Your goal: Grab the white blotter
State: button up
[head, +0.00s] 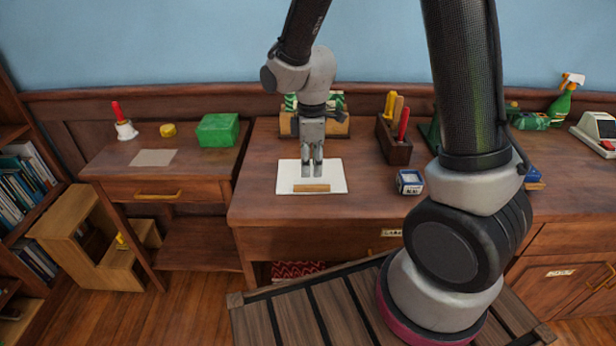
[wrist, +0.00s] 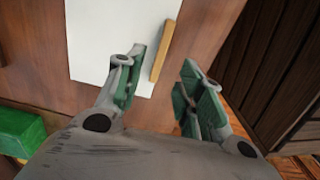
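The white blotter (head: 286,178) looks like a flat white sheet lying on the brown desk, with a light wooden strip (head: 311,188) along its near edge. In the wrist view the white blotter (wrist: 110,40) lies at the upper left, and the wooden strip (wrist: 165,52) runs along its right side. My gripper (head: 312,175) points down over the blotter, its fingertips just behind the strip in the head view. In the wrist view my gripper (wrist: 160,85) has its green-padded fingers apart with nothing between them. I cannot tell how high the fingertips are above the sheet.
A wooden holder with upright handles (head: 394,142) and a small blue-and-white box (head: 410,182) stand right of the blotter. A box with green-and-white contents (head: 330,125) stands behind my gripper. A green box (head: 217,130) sits on the left side table. The desk left of the blotter is clear.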

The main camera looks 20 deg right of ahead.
aim_at(312, 186)
notch_tip(312, 186, down, 7)
jog(key=shift+d+r, duration=0.1)
jog(key=shift+r, duration=0.05)
grip_shut()
